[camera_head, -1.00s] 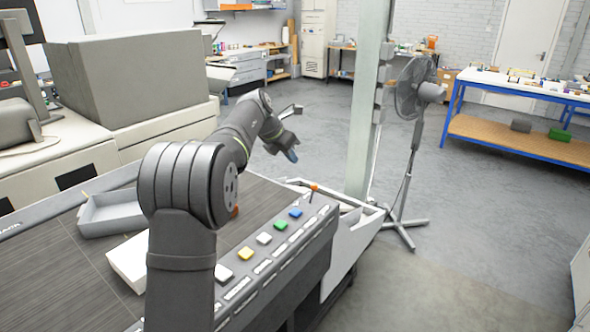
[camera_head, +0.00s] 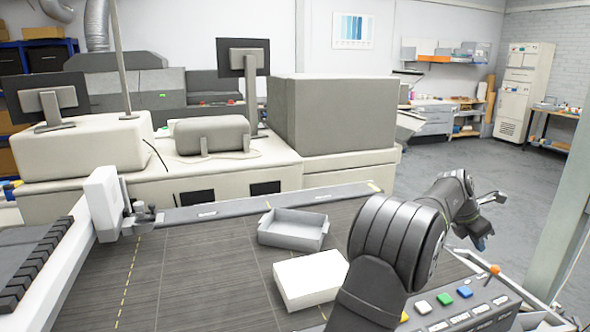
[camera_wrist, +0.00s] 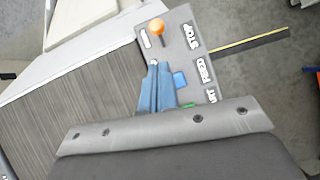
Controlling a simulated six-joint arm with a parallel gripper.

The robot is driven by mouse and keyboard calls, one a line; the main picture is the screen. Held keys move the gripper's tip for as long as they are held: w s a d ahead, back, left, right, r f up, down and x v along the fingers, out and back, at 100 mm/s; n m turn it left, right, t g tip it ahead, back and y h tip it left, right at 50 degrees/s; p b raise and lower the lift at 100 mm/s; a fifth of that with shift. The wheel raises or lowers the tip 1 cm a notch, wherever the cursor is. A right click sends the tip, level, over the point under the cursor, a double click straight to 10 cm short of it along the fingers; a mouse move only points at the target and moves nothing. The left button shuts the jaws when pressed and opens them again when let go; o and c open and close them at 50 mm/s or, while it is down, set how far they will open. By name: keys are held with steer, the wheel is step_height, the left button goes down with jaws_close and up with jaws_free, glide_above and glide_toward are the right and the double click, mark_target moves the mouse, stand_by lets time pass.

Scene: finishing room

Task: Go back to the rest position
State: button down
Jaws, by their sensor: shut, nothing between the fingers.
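My gripper (camera_head: 481,242) is at the right in the head view, at the end of my arm, near the far end of the button panel. In the wrist view my gripper's blue fingers (camera_wrist: 154,66) are together with nothing between them. The button panel (camera_wrist: 178,38) shows behind them, with an orange-knobbed lever (camera_wrist: 156,28) just past the fingertips. A blue button (camera_wrist: 180,80) is beside the fingers, and a green button is partly covered by my gripper's housing. I cannot tell the exact height above the panel.
A grey tray (camera_head: 300,243) and a white block (camera_head: 284,286) are on the dark striped table (camera_head: 190,270). A grey rail (camera_head: 250,207) runs along its back edge. A pale post (camera_head: 572,215) stands at the far right. The table's left part is clear.

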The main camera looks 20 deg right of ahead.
steer(key=x, duration=0.7)
steer(key=shift+d, duration=0.25)
steer(key=shift+s, duration=0.1)
